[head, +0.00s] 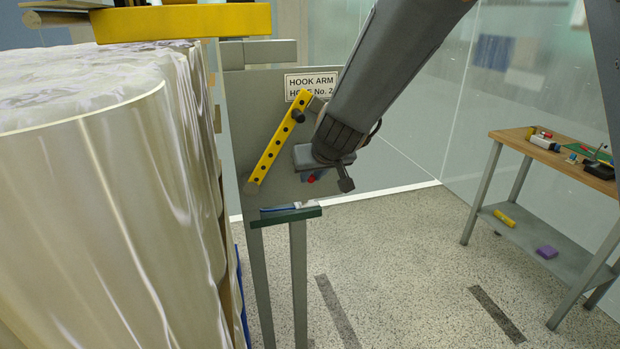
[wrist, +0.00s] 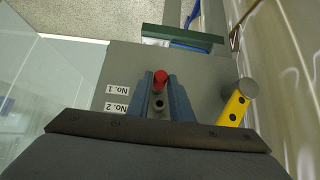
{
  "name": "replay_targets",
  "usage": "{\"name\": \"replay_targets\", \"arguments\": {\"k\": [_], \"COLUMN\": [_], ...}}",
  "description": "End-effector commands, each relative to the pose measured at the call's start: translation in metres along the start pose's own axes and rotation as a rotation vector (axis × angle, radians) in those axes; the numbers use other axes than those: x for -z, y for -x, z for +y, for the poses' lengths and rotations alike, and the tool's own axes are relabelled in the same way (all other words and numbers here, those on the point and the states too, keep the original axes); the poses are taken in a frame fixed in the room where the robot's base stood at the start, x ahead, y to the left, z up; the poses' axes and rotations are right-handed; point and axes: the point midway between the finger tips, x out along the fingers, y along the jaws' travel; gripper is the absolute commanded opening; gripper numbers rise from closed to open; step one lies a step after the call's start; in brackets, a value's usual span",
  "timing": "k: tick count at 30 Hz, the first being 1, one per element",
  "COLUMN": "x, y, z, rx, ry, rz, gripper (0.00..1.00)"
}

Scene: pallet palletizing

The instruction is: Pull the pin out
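The red-headed pin (wrist: 160,80) sits at the grey panel, by the label "No. 1" in the wrist view. In the head view the pin (head: 311,180) shows as a small red spot just below my gripper. My gripper (wrist: 160,84) has its two blue fingers on either side of the red head, which fills the gap between their tips. It appears shut on it; the exact contact is hard to see. A dark empty hole (wrist: 158,103) lies beside the pin, near the label "No. 2". The pin's shaft is hidden.
A yellow perforated hook arm (head: 275,140) hangs tilted on the grey panel (head: 245,105), close to my gripper. A green-edged ledge (head: 285,216) is below. A film-wrapped load (head: 100,200) fills the left. A wooden-topped bench (head: 510,134) stands right; the floor between is clear.

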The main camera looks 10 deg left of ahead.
Motion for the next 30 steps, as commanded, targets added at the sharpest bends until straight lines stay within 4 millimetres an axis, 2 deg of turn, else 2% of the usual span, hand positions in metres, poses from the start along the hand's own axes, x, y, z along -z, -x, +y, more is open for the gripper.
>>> {"name": "replay_targets", "arguments": {"k": [1, 3, 14, 30], "x": [0.0, 0.0, -0.001, -0.019], "y": [0.0, 0.0, 0.002, 0.018], "z": [0.0, 0.0, 0.0, 0.0], "rx": [0.0, 0.0, 0.0, 0.0], "ry": [0.0, 0.0, 0.0, 0.001], "rz": [0.0, 0.0, 0.001, 0.001], "gripper": [0.1, 0.0, 0.0, 0.0]}}
